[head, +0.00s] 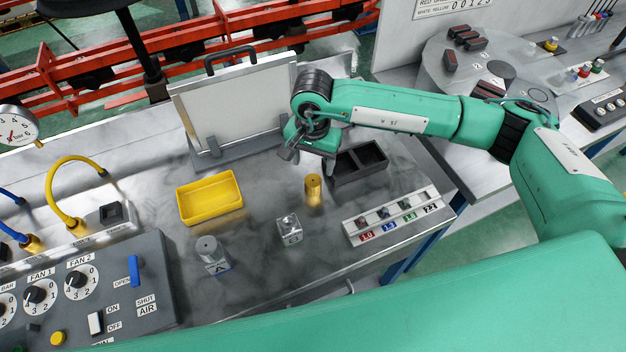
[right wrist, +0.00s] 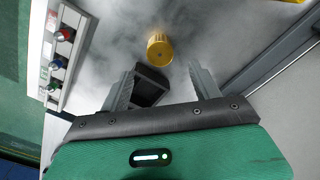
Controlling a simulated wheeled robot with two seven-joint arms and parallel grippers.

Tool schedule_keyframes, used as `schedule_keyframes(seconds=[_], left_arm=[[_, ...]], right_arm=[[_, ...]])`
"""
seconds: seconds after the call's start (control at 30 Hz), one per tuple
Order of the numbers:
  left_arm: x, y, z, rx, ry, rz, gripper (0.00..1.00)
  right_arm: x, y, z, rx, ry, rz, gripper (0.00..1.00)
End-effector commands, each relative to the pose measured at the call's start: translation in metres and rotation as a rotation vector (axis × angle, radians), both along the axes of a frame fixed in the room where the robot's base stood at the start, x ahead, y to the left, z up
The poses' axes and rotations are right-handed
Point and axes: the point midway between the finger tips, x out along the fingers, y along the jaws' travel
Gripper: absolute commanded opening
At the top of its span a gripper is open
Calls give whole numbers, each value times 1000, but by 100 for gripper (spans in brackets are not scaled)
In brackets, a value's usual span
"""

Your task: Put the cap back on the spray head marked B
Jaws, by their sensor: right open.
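A brass-coloured cylinder (head: 313,188), which looks like the cap, stands upright on the grey table. It also shows in the right wrist view (right wrist: 160,50), ahead of the fingertips and apart from them. The spray head marked B (head: 289,232) is a small pale block with a bare metal top, nearer to me and left of the cylinder. The block marked A (head: 213,253) carries a grey cylinder on top. My right gripper (head: 302,148) is above the table, behind the brass cylinder. In the right wrist view its fingers (right wrist: 164,82) are apart and empty. My left gripper is not in view.
A yellow tray (head: 181,205) lies left of the brass cylinder. A black two-part bin (head: 341,179) is to its right. A rack with numbered labels (head: 352,231) stands near the right edge. A white board (head: 230,100) stands behind. A control panel (head: 115,270) fills the left.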

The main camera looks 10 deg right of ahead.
Motion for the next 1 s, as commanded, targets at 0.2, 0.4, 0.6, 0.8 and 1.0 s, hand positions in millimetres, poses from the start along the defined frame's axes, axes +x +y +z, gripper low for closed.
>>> schedule_keyframes(seconds=[0.2, 0.4, 0.6, 0.8, 1.0], left_arm=[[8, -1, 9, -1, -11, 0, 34], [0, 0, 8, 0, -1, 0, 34], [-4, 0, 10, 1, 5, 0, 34], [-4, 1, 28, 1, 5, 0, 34], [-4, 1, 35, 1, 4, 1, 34]], right_arm=[[0, 0, -26, 1, 1, 1, 64], [0, 0, -30, 1, -1, 1, 64], [0, 0, -31, 0, 0, 0, 64], [-1, 0, -52, 0, 4, -1, 64], [-1, 0, -77, 1, 1, 0, 64]])
